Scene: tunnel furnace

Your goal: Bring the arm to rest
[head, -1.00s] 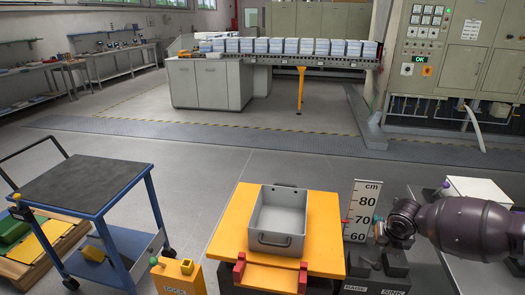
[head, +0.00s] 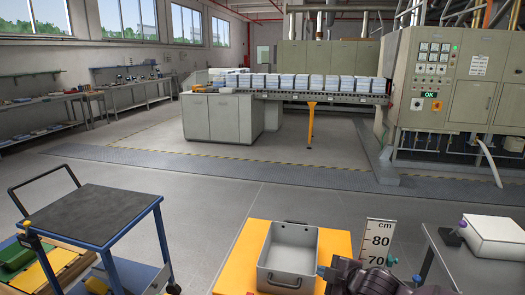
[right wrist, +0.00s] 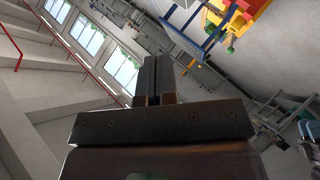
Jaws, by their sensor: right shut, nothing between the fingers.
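My right arm (head: 372,280) shows as dark purple-grey links at the bottom edge of the head view, just right of the grey metal bin (head: 287,277) and in front of the height scale (head: 379,240). Most of the arm is cut off by the frame. In the right wrist view my right gripper (right wrist: 151,68) has its two dark fingers pressed together, with nothing between them. The fingers stand out against the floor, wall and windows of the hall, touching nothing. My left gripper is in neither view.
The bin sits on an orange platform (head: 236,262). A blue trolley with a dark top (head: 95,212) stands at the left. A grey table (head: 450,260) with a white box (head: 495,236) is at the right. Behind, the floor is open up to the loaded conveyor (head: 330,97).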

